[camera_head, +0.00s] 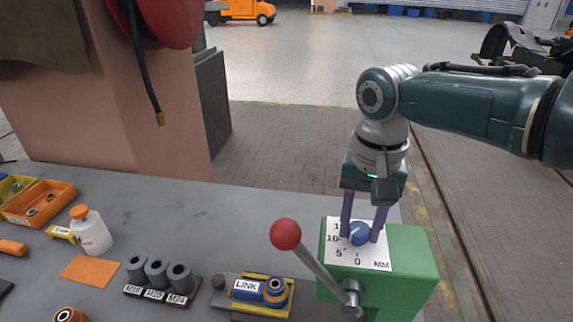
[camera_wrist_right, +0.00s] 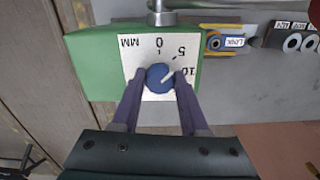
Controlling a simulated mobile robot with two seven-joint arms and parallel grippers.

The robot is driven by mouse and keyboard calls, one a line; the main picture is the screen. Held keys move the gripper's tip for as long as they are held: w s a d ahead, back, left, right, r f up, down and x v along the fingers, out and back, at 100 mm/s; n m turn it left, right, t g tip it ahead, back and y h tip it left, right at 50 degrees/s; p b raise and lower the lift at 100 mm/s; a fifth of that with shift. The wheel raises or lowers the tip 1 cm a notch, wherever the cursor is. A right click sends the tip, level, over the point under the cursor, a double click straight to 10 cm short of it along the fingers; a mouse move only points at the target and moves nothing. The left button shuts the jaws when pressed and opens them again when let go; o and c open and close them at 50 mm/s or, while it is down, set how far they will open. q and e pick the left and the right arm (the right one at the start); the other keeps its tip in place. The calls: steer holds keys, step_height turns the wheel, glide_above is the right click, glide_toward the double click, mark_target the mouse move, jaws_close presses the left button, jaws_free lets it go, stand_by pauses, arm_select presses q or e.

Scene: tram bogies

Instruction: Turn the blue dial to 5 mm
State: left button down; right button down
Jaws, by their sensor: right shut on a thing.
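The blue dial (camera_head: 360,234) sits on a white scale plate (camera_head: 376,258) on top of a green box (camera_head: 412,250). The plate is marked 0, 5, 10 and more, with MM. My right gripper (camera_head: 362,232) points down, its two purple fingers shut on the dial's sides. In the right wrist view the dial (camera_wrist_right: 158,77) is between the fingertips (camera_wrist_right: 159,82). Its white line points up and right, seemingly between the 5 and the 10; the exact reading is hard to tell. My left gripper is not in view.
A lever with a red ball (camera_head: 286,234) rises from the box's front, left of my fingers. A LINK part (camera_head: 247,288) and several grey sockets (camera_head: 157,271) stand further left, with a white bottle (camera_head: 92,232).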

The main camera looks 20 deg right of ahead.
mark_target(361, 229)
steer(key=shift+c, duration=2.1)
jaws_free()
steer(key=shift+r, duration=0.35)
step_height(361, 229, up, 9)
steer(key=shift+r+p, duration=0.15)
steer(key=shift+p, duration=0.15)
steer(key=shift+s, duration=0.1)
